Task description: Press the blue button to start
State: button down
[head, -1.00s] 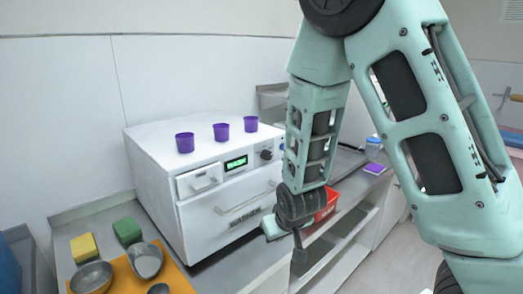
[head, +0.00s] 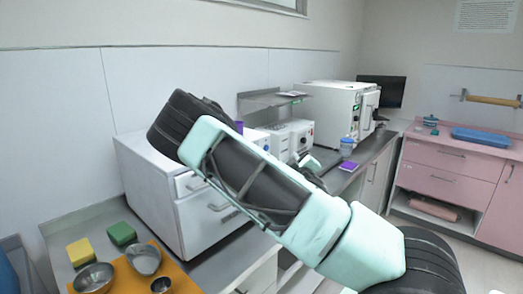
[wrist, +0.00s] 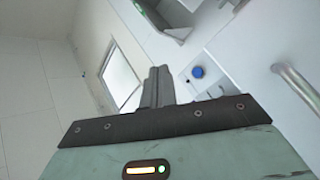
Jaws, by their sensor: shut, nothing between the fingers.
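In the wrist view, the round blue button (wrist: 197,71) sits on a white panel, just right of my gripper's fingertips. My gripper (wrist: 157,72) is shut and empty, its fingers together. Its tips appear apart from the button, though the depth gap is hard to judge. In the head view, my arm crosses the middle and covers much of the front of the white warming cabinet (head: 150,180). My gripper and the button cannot be made out clearly there.
A metal handle (wrist: 296,85) juts from the white front beside the button. A yellow sponge (head: 82,251), a green sponge (head: 121,233) and metal bowls (head: 93,277) are on the counter at lower left. Another white appliance (head: 330,108) stands farther back.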

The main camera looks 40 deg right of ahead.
jog(key=w, duration=0.8)
jog(key=shift+w+a, duration=0.3)
jog(key=shift+w, duration=0.1)
jog(key=shift+w+f, duration=0.1)
dwell(1.9)
jog(key=shift+w, duration=0.3)
jog(key=shift+w+a, duration=0.1)
jog(key=shift+w, duration=0.3)
dwell(0.7)
dwell(0.3)
jog(key=shift+s, duration=0.8)
jog(key=shift+s+d+b, duration=0.15)
jog(key=shift+s+b, duration=0.05)
jog(key=shift+s, duration=1.1)
jog(key=shift+s+d+b, duration=0.1)
jog(key=shift+s+b, duration=0.1)
jog(key=shift+s, duration=1.05)
